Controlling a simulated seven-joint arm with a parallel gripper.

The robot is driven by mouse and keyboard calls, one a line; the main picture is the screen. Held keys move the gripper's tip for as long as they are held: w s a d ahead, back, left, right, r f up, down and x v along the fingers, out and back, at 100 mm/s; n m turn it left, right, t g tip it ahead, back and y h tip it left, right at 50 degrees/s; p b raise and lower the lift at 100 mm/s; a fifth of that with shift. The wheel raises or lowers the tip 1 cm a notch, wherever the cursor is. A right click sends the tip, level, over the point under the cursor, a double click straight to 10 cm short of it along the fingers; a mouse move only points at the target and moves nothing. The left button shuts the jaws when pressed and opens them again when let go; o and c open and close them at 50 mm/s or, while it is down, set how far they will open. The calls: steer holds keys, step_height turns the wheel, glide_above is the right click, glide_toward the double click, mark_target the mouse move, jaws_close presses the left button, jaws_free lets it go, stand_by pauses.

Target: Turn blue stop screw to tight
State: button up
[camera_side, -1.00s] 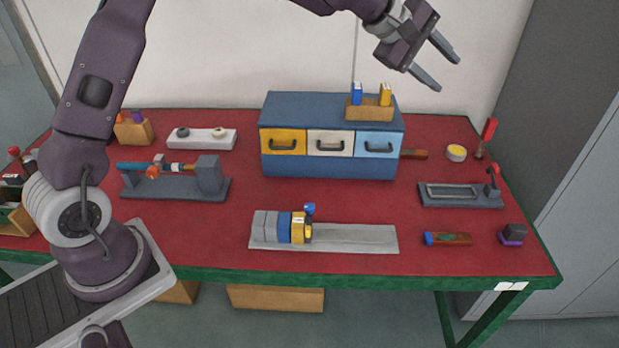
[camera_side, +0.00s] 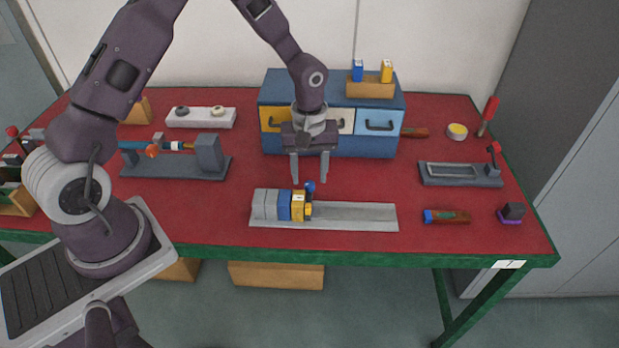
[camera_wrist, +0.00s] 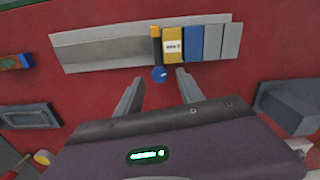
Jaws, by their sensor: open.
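My gripper (camera_side: 309,181) is open and empty, pointing down above and slightly behind the rail. It also shows in the wrist view (camera_wrist: 160,76), its two fingers spread apart. The grey rail (camera_side: 355,214) carries a blue block (camera_side: 284,207) and grey blocks (camera_side: 264,205) left of the yellow one.
A blue drawer cabinet (camera_side: 325,142) stands close behind my gripper. A grey fixture (camera_side: 208,155) is at left, and a grey tray (camera_side: 460,181) at right. A brown bar with a blue end (camera_side: 446,216) lies right of the rail. Red tabletop is clear in front.

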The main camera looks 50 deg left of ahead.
step_height(320, 180, down, 2)
steer(key=shift+f, duration=0.1)
jaws_close()
